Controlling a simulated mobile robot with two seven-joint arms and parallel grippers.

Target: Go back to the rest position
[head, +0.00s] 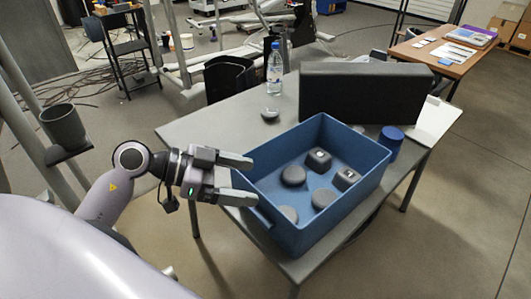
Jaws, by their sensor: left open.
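My left gripper (243,180) is open and empty, at the left side of a blue crate (350,132). Its two fingers point right, toward the crate's left wall. The crate stands on a grey table (205,131). Several dark grey objects lie inside it, among them a round one (293,175) and a squarish one (318,160). My right gripper is not in view.
A large dark panel (365,93) stands behind the crate. A water bottle (274,68) and a small grey round object (270,114) are at the table's back left. A blue cylinder (391,139) stands right of the crate. The table's left part is clear.

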